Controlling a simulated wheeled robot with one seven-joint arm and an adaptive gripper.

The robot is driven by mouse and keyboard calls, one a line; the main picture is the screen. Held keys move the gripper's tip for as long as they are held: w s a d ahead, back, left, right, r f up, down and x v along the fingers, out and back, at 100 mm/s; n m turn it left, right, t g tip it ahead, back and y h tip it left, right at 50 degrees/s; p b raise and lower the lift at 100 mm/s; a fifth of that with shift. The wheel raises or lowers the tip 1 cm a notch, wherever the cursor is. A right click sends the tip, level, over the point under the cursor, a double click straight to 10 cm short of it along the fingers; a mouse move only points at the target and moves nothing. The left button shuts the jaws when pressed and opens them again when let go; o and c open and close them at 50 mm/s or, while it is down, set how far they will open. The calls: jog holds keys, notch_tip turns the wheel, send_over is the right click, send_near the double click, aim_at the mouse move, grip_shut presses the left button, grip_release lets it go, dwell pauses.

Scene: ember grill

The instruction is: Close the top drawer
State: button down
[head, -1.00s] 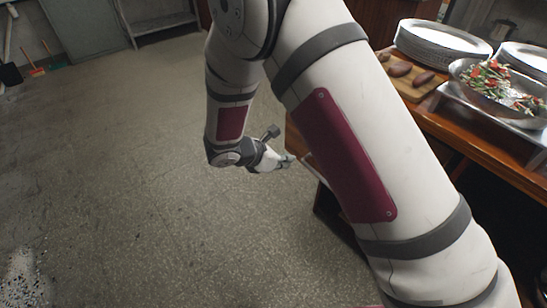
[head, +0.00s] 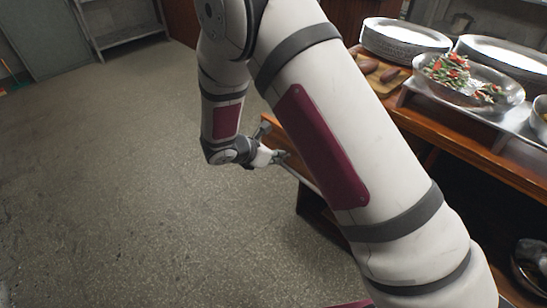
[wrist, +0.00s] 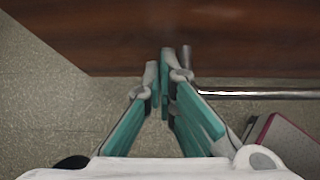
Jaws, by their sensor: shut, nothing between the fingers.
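The wooden drawer front (wrist: 150,35) fills the top of the wrist view. A metal bar handle (wrist: 262,95) runs to the right from a short post near my fingertips. My gripper (wrist: 165,68) is shut and empty, its fingertips over the lower edge of the wood, just left of the post. I cannot tell whether they touch it. In the head view my gripper (head: 281,157) is beside the wooden corner (head: 266,124) at the counter's left end, by the thin pale bar (head: 300,177). My arm hides most of the drawer, so how far out it stands is unclear.
The counter (head: 455,140) at the right holds stacked plates (head: 405,40), a metal bowl of salad (head: 468,80) and a board with brown food items (head: 375,75). Open grey floor (head: 110,190) lies to the left. A shelf unit (head: 125,25) stands at the back.

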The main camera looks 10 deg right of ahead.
jog(key=w+d+b, duration=0.1)
jog(key=w+d, duration=0.3)
jog(key=d, duration=0.2)
jog(key=w+d+b, duration=0.2)
jog(key=w+d, duration=0.2)
jog(key=d, duration=0.2)
jog(key=w+d+b, duration=0.1)
jog(key=w+d, duration=0.4)
jog(key=d, duration=0.1)
jog(key=shift+b, duration=0.35)
jog(key=shift+w+d, duration=0.5)
jog(key=shift+d, duration=0.2)
jog(key=shift+r, duration=0.1)
